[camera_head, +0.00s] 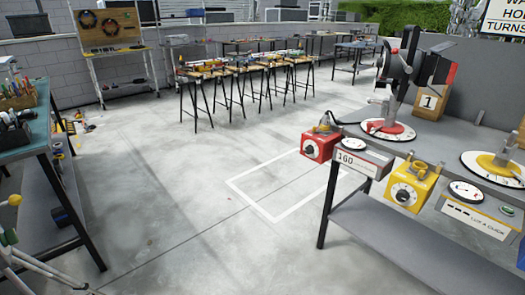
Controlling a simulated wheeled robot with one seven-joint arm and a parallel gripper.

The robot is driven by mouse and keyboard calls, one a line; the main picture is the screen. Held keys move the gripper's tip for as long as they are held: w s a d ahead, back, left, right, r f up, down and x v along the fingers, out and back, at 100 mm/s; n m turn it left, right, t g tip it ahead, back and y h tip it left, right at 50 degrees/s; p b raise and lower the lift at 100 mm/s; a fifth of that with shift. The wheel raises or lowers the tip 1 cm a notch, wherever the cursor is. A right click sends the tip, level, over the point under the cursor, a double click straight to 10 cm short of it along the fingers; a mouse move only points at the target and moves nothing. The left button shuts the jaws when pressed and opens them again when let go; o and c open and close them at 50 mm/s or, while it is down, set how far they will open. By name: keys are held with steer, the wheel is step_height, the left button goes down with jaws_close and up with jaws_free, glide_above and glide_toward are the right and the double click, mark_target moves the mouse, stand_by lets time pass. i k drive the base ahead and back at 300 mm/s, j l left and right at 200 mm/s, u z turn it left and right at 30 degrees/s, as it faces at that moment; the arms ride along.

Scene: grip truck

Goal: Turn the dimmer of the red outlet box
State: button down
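The red outlet box (327,144) sits at the front left corner of the grey workbench (400,240). Its front face carries a round black dimmer knob (309,150); the knob's setting is too small to read. A metal fitting stands on the box's top. A similar yellow box (413,188) with a dark knob on a pale dial sits further right along the bench edge. I cannot make out my gripper in this view, and nothing is seen touching the red box.
A "160" display unit (353,160) with a round gauge stands just right of the red box. Behind are a red-marked dial plate (388,131) and a tall dark-and-grey device (402,70). Open floor (190,200) lies left of the bench; a teal-topped table (28,135) stands far left.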

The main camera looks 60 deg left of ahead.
mark_target(310, 150)
steer(key=j+u, duration=0.15)
steer(key=u, duration=0.2)
steer(key=k+j+u, duration=0.1)
steer(key=u, duration=0.25)
steer(key=l+u, duration=0.15)
steer(key=u, duration=0.3)
steer(key=i+l+u, duration=0.1)
steer(key=u, duration=0.35)
steer(key=l+u, duration=0.2)
steer(key=u, duration=0.25)
steer(key=l+u, duration=0.15)
steer(key=u, duration=0.3)
